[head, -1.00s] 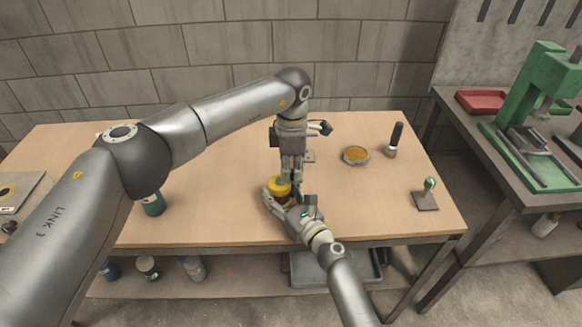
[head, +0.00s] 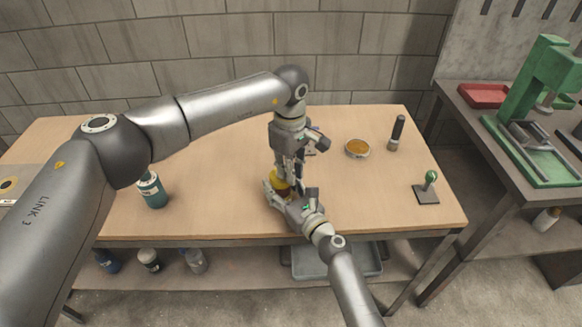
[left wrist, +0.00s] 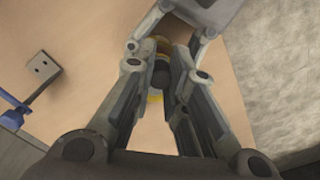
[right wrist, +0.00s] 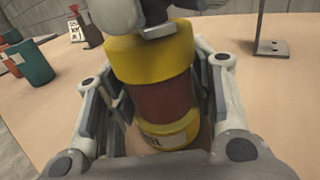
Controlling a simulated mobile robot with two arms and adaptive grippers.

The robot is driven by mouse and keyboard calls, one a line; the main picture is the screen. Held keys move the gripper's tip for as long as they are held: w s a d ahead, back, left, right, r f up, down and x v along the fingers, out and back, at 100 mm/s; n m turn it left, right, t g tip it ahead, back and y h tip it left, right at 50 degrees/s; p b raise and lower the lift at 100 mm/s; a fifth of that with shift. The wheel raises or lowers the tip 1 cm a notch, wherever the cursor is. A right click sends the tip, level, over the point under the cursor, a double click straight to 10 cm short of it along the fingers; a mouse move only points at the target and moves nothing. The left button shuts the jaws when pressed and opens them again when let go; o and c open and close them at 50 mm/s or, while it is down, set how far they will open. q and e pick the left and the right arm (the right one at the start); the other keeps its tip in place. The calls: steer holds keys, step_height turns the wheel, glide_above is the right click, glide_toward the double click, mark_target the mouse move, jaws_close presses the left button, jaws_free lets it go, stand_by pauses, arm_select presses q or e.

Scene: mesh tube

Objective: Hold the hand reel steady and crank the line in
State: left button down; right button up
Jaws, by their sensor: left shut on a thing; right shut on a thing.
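The hand reel (head: 281,181) stands upright near the front middle of the wooden table. In the right wrist view it is a drum (right wrist: 150,55) with yellow ends and a red-brown middle. My right gripper (head: 279,193) comes in low from the front and is shut around the reel's body, a finger on each side. My left gripper (head: 286,170) points down from above, shut on a small dark crank knob (left wrist: 161,76) that shows between its fingers in the left wrist view. The crank arm itself is mostly hidden by my fingers.
A teal bottle (head: 152,192) stands at left under my left arm. A round amber dish (head: 357,148), a dark-handled tool (head: 396,133) and a green-knobbed stand (head: 427,188) are at right. A green press (head: 545,110) stands on the side bench.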

arm_select(q)
steer(key=shift+a, duration=0.1)
arm_select(e)
steer(key=shift+f, duration=0.1)
stand_by(0.4)
arm_select(q)
steer(key=c, duration=1.4)
jaws_free()
step_height(320, 180, up, 12)
steer(key=shift+r, duration=0.1)
arm_select(e)
steer(key=o, duration=1.2)
steer(key=shift+c, duration=0.2)
